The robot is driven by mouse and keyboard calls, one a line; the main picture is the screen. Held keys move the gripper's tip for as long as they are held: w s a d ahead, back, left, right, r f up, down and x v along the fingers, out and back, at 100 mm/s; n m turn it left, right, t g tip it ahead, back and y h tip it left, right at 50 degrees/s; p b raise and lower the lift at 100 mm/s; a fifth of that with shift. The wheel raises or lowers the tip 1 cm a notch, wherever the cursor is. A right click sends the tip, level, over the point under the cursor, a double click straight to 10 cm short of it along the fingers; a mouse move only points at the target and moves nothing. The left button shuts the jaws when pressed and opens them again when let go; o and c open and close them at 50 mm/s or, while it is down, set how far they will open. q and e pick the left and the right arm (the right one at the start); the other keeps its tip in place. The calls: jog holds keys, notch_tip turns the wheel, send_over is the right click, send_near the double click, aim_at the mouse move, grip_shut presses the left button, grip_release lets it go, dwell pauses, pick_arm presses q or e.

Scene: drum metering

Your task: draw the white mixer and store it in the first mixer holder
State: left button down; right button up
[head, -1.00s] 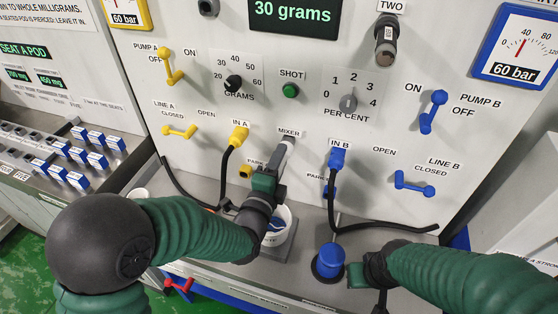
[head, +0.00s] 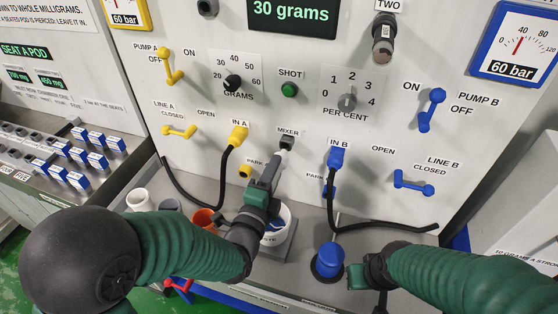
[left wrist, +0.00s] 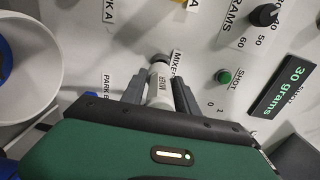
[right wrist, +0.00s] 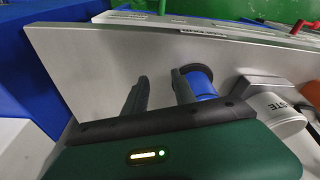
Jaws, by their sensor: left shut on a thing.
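The white mixer (head: 279,158) is a slim pale rod, drawn out of the dark MIXER socket (head: 287,141) and just below it in the head view. My left gripper (head: 266,177) is shut on it. In the left wrist view the mixer (left wrist: 159,86) stands between the two fingers, with small lettering on it. A dark holder (head: 208,7) at the top edge of the head view looks empty; its label is out of view. A grey-brown mixer (head: 384,45) sits in the holder marked TWO. My right gripper (right wrist: 160,92) is open, beside the blue knob.
A white labelled tub (head: 284,232) stands under the left gripper. An orange cup (head: 204,219) and a white cup (head: 139,200) stand to its left. Black hoses run from IN A (head: 238,137) and IN B (head: 337,158). The blue knob (head: 329,259) stands on the ledge.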

pick_arm(q)
jog(key=shift+b+v, duration=0.35)
jog(key=shift+v, duration=1.65)
pick_arm(e)
jog(key=shift+f, duration=0.35)
